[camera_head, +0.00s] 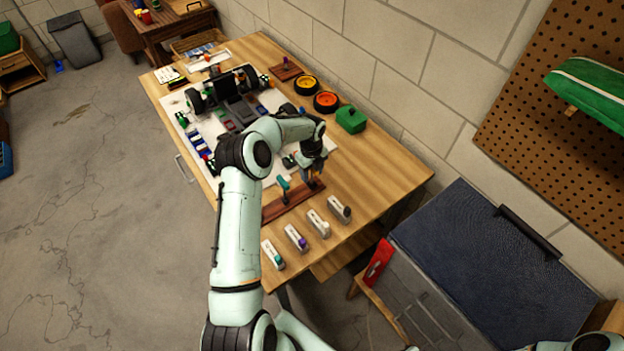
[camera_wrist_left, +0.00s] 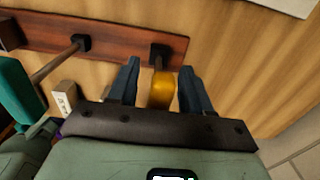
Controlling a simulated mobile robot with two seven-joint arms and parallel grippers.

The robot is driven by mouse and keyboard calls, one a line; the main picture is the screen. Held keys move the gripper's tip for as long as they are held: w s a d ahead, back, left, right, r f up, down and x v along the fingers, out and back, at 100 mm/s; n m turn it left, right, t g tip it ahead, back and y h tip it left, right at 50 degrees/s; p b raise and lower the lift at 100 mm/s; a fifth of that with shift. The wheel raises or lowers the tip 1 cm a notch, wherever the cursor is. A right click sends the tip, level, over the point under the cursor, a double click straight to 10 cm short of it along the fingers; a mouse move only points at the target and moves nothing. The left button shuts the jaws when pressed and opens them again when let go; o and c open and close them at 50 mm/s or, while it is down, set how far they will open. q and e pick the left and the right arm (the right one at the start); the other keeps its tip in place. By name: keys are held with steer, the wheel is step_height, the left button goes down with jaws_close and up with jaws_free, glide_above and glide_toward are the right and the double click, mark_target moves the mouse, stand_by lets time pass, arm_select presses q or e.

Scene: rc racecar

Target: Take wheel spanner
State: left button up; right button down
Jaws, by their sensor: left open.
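A dark red-brown wooden rack (camera_head: 275,210) lies on the workbench and also shows in the left wrist view (camera_wrist_left: 115,35). A tool with a yellow handle (camera_wrist_left: 163,90) stands in its end holder. I cannot tell for certain whether this tool is the wheel spanner. My left gripper (camera_head: 313,174) is over that end of the rack. In the left wrist view its open fingers (camera_wrist_left: 158,85) are on either side of the yellow handle, with gaps visible. A second tool with a teal handle (camera_head: 284,188) stands in the rack beside it, at the left of the wrist view (camera_wrist_left: 18,90).
Several small white labelled blocks (camera_head: 297,238) stand along the bench's front edge. An RC car (camera_head: 235,95) sits on a white mat farther back. The wooden surface (camera_head: 385,165) right of the rack is clear.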

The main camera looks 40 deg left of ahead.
arm_select(q)
jaws_close()
steer(key=shift+r, duration=0.1)
